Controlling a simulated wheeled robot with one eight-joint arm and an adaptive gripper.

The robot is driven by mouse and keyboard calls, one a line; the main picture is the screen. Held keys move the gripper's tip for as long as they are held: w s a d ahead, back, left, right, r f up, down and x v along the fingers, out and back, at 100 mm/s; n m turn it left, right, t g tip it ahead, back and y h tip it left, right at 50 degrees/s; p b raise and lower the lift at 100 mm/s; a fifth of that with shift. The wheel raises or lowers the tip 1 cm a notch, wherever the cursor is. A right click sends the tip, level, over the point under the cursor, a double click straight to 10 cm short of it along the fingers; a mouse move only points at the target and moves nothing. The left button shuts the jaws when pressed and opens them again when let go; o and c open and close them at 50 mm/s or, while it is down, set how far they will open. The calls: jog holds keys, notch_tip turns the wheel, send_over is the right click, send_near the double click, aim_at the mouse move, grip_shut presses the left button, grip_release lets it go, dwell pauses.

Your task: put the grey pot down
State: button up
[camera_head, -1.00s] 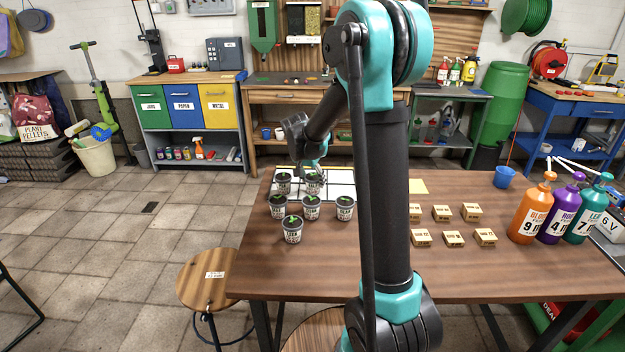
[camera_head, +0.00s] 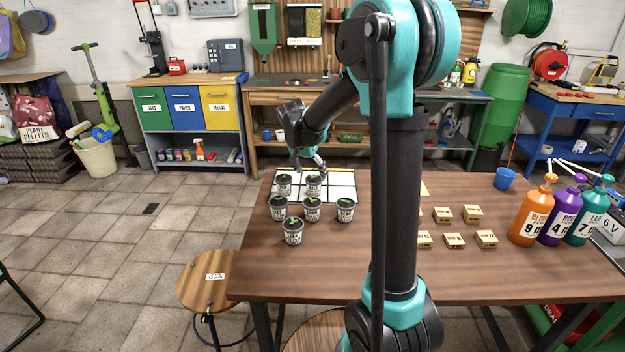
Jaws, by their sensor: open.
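Several small grey pots with dark tops and green sprouts stand upright on the wooden table (camera_head: 480,272). Two of them, a left pot (camera_head: 284,184) and a right pot (camera_head: 314,186), are on the white gridded tray (camera_head: 343,187) at the table's far left. The others, such as a front pot (camera_head: 293,231), stand on bare wood in front of it. My gripper (camera_head: 309,166) is open and empty, just above and behind the right pot on the tray, apart from it as far as I can see.
Several small tan boxes (camera_head: 472,213) lie right of my arm. A blue cup (camera_head: 505,178) and an orange bottle (camera_head: 531,212), with purple and teal ones beside it, stand at the right. A wooden stool (camera_head: 208,279) is at the front left.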

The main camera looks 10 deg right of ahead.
jog(key=v, duration=0.6)
jog(key=shift+r, duration=0.35)
